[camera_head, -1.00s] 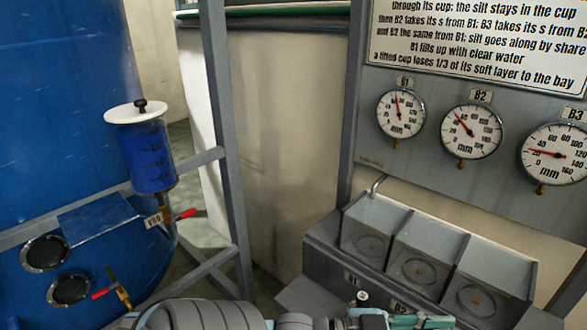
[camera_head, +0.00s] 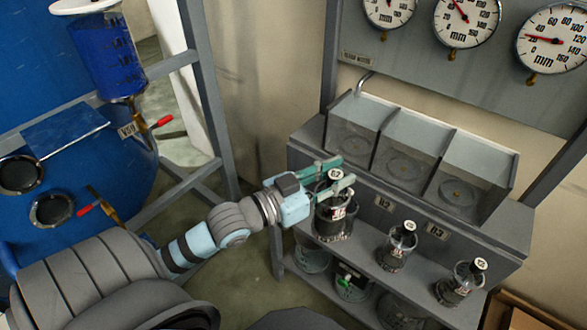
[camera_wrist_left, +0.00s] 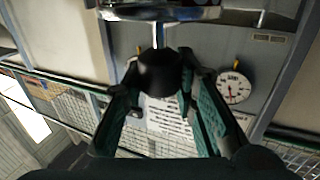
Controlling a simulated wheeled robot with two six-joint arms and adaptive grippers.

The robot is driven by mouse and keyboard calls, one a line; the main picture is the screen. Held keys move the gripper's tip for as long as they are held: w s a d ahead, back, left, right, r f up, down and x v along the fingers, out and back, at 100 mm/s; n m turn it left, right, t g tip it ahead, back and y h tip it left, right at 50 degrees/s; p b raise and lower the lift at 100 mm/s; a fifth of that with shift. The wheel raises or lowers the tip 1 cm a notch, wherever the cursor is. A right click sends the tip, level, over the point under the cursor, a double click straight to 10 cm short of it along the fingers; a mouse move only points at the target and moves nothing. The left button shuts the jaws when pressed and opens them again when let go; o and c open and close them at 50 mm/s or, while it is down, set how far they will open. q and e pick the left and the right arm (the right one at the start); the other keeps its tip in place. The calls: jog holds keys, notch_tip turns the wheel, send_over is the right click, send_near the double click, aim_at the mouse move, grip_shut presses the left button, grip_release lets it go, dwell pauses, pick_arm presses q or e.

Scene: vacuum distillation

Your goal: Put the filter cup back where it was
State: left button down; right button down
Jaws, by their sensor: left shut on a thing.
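A dark filter cup (camera_head: 332,217) with a light label on its side and a marked cap on top is at the left end of a row of similar cups, in front of the grey unit. My left gripper (camera_head: 338,178) is shut on its top, one finger on each side. In the left wrist view a black knob (camera_wrist_left: 160,72) on a thin stem sits between my green fingers, with a shiny round plate beyond. I cannot tell whether the cup's base touches the shelf. My right gripper is not in view.
Two smaller cups stand to the right, one in the middle (camera_head: 398,246) and one farther right (camera_head: 461,283). Behind is a unit with three open bays (camera_head: 405,165). Glass jars sit on the lower shelf (camera_head: 312,260). A blue tank (camera_head: 35,240) and a grey frame stand left.

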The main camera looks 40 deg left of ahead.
pick_arm(q)
jog(key=w+a+n+y+b, duration=0.4)
jog(key=w+a+y+b, duration=0.3)
jog(key=a, duration=0.3)
jog(key=w+a+n+y+b, duration=0.5)
jog(key=w+a+y+b, duration=0.15)
jog(key=a, duration=0.35)
notch_tip(320, 180, down, 20)
jog(key=b, duration=0.7)
jog(key=shift+g, duration=0.3)
jog(key=c, duration=1.3)
grip_release()
jog(key=shift+s+a+r, duration=0.1)
jog(key=shift+r, duration=0.05)
